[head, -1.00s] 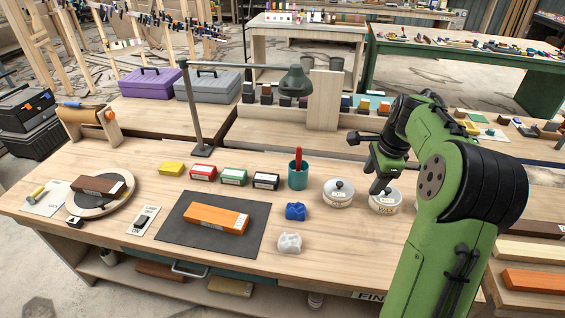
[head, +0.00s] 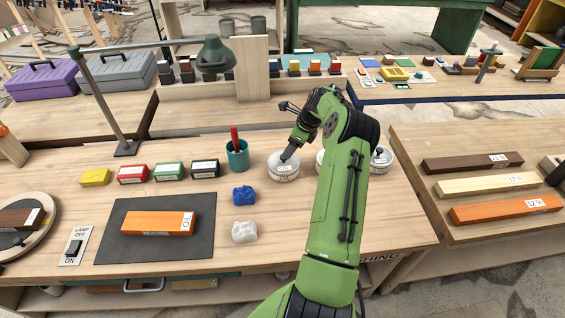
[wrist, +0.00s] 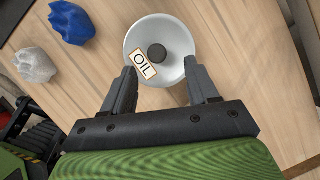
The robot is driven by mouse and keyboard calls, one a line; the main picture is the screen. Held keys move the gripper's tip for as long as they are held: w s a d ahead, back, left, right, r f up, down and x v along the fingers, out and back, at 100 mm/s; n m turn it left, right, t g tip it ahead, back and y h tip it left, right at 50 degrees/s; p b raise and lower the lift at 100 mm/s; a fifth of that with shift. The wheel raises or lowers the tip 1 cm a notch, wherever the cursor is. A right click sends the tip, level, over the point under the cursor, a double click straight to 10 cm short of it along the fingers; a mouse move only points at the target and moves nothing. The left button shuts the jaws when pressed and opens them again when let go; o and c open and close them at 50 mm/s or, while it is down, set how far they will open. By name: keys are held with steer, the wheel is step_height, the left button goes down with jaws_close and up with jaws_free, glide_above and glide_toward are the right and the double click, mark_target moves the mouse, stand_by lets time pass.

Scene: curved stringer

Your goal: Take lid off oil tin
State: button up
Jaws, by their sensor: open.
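The oil tin (head: 284,175) is a round pale tin standing on the bench, right of the teal cup. In the wrist view its white lid (wrist: 175,35) shows a dark round knob (wrist: 156,53) and a label reading OIL. My gripper (wrist: 160,70) is open and empty. Its two fingertips point at the lid, one on each side of the label, with the knob a little beyond them. I cannot tell the height gap. In the head view my gripper (head: 287,157) is over the tin and hides part of its lid.
Another tin (head: 380,157) stands to the right, and one between is mostly hidden by my arm. The teal cup (head: 237,155) with a red handle is close on the left. A blue lump (head: 244,196) and a white lump (head: 244,232) lie in front.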

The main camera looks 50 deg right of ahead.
mark_target(284, 160)
steer(key=shift+a+f, duration=0.15)
steer(key=shift+f, duration=0.15)
steer(key=x, duration=0.4)
steer(key=shift+w+a+f, duration=0.15)
steer(key=shift+w+f, duration=0.05)
steer(key=shift+f, duration=0.15)
steer(key=shift+s+r, duration=0.1)
steer(key=shift+c, duration=0.4)
jaws_close()
steer(key=shift+r, duration=0.1)
